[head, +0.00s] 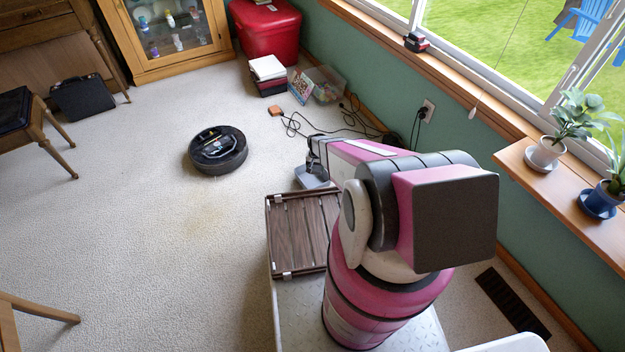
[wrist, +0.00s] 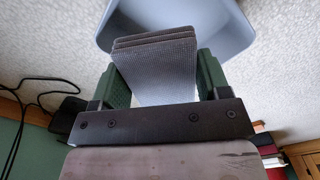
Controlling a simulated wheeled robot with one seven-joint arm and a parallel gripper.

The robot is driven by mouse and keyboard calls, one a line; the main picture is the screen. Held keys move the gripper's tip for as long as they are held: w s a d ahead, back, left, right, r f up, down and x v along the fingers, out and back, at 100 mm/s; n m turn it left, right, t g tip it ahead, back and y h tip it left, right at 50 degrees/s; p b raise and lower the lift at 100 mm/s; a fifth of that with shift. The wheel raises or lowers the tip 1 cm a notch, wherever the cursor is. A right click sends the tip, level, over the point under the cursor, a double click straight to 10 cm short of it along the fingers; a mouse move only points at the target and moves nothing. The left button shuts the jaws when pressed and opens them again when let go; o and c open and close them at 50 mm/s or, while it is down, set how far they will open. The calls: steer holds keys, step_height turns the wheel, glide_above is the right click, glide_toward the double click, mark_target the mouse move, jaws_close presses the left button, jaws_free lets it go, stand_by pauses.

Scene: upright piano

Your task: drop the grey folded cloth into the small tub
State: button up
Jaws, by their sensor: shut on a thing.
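My gripper (wrist: 158,76) is shut on the grey folded cloth (wrist: 154,62), which sits between the two green fingers with its layered folded edge pointing away from the wrist. The small tub (wrist: 236,24) is pale blue-grey. In the wrist view it lies behind the cloth, and the cloth's far end overlaps the tub's inside. The tub also shows in the head view (head: 313,180), on the floor just beyond the brown slatted panel. My arm hides most of the gripper there. The height of the cloth above the tub is unclear.
A black robot vacuum (head: 218,150) sits on the carpet to the left. Black cables (head: 345,130) run along the wall behind the tub. A clear box (head: 325,85) and a red chest (head: 265,30) stand farther back. The carpet at left is mostly free.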

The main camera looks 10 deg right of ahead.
steer(key=shift+f, duration=2.55)
steer(key=o, duration=0.9)
steer(key=shift+r, duration=0.15)
step_height(320, 180, up, 11)
steer(key=shift+f, duration=0.2)
